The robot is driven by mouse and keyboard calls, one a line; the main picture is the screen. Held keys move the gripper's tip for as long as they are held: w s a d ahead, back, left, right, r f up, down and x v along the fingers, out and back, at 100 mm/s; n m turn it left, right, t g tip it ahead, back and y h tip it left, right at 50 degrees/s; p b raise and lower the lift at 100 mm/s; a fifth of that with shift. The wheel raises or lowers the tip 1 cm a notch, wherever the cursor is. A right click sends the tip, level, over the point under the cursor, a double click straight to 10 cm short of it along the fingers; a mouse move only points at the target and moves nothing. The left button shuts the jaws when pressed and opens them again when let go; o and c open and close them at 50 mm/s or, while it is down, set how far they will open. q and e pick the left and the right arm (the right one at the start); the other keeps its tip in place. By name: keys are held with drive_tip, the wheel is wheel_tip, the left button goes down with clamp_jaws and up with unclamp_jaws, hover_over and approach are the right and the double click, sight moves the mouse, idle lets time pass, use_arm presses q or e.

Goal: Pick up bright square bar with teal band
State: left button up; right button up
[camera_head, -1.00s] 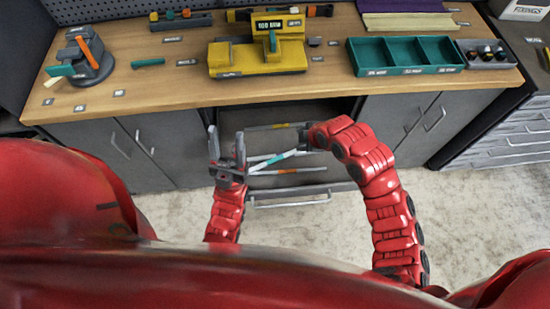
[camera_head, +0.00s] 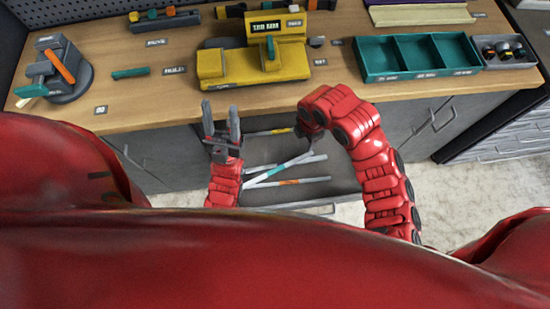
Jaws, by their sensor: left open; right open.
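The bright bar with a teal band (camera_head: 279,169) lies slanted below the bench front, its right end higher in the picture. Whether it is square in section is too small to tell. My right gripper (camera_head: 309,146) is open, pointing down close to the bar's right end; its fingers are small and partly hidden by its own arm. I cannot tell whether it touches the bar. My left gripper (camera_head: 221,117) is open and empty, fingers pointing up, left of the bar.
A bar with an orange band (camera_head: 290,181) lies just below the teal-banded one. Another bar (camera_head: 270,132) lies further back. The wooden bench (camera_head: 150,95) above carries a yellow fixture (camera_head: 255,68), a teal tray (camera_head: 367,59) and a grey holder (camera_head: 68,87).

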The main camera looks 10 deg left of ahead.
wheel_tip(320, 180, down, 7)
drive_tip(key=b, duration=0.3)
drive_tip(key=shift+s+a+f+b, duration=0.1)
drive_tip(key=shift+f+b, duration=0.05)
drive_tip(key=shift+b, duration=0.15)
drive_tip(key=shift+f+p, duration=0.35)
drive_tip(key=shift+f, duration=0.5)
drive_tip(key=shift+w+f, duration=0.2)
drive_tip(key=shift+f, duration=0.1)
drive_tip(key=shift+s+f+p, duration=0.15)
drive_tip(key=shift+f+p, duration=0.15)
drive_tip(key=shift+f, duration=0.05)
drive_tip(key=f, duration=0.2)
drive_tip(key=f+p, duration=0.1)
drive_tip(key=f, duration=0.1)
drive_tip(key=shift+s+a+p, duration=0.1)
drive_tip(key=shift+a+p, duration=0.1)
drive_tip(key=shift+p, duration=0.1)
drive_tip(key=shift+f, duration=0.45)
clamp_jaws()
